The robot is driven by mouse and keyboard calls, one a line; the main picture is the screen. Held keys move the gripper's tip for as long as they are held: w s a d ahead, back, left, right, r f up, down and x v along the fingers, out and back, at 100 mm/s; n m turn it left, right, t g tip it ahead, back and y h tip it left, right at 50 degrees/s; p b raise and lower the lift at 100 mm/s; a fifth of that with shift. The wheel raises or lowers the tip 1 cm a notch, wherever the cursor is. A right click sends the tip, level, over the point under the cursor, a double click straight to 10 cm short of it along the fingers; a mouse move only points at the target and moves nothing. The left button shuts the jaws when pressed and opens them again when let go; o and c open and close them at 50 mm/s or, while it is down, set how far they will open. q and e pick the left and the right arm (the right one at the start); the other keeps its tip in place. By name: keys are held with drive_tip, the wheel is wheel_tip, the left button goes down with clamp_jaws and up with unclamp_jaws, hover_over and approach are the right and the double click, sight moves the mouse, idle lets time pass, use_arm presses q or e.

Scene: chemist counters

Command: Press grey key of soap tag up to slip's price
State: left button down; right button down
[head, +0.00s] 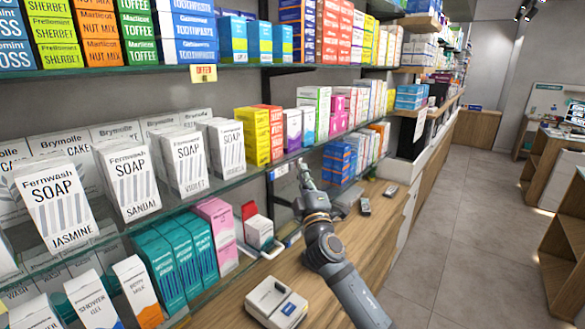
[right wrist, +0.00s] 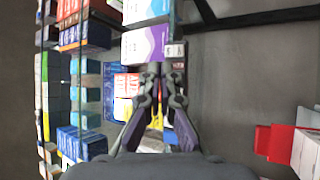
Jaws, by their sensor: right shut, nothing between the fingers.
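White Fernwash soap boxes stand on the middle shelf in the head view: jasmine (head: 57,215), sandal (head: 127,187) and violet (head: 188,165). A small pale tag (head: 280,171) sits on that shelf's front edge, right of the soap. My right gripper (head: 303,165) is shut and empty, close to the shelf edge right of this tag. In the right wrist view its fingertips (right wrist: 161,69) are together beside a small tag with grey squares (right wrist: 175,50); I cannot tell whether they touch. The figures on the tags are too small to read. My left gripper is out of view.
A yellow offer card (head: 203,73) hangs from the upper shelf edge. A red and white box (head: 257,227) stands below the shelf. The floor at right is clear.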

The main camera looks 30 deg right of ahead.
drive_tip(key=shift+w, duration=0.15)
drive_tip(key=shift+w+a, duration=0.15)
drive_tip(key=shift+w, duration=0.15)
drive_tip(key=shift+w+a, duration=0.15)
drive_tip(key=shift+w, duration=0.25)
idle(1.0)
drive_tip(key=shift+s, duration=0.1)
drive_tip(key=shift+s+d+b, duration=0.3)
drive_tip(key=shift+s, duration=0.45)
drive_tip(key=s, duration=0.1)
drive_tip(key=s+d+b, duration=0.1)
drive_tip(key=s, duration=0.1)
drive_tip(key=s+d+b, duration=0.1)
drive_tip(key=shift+s, duration=0.3)
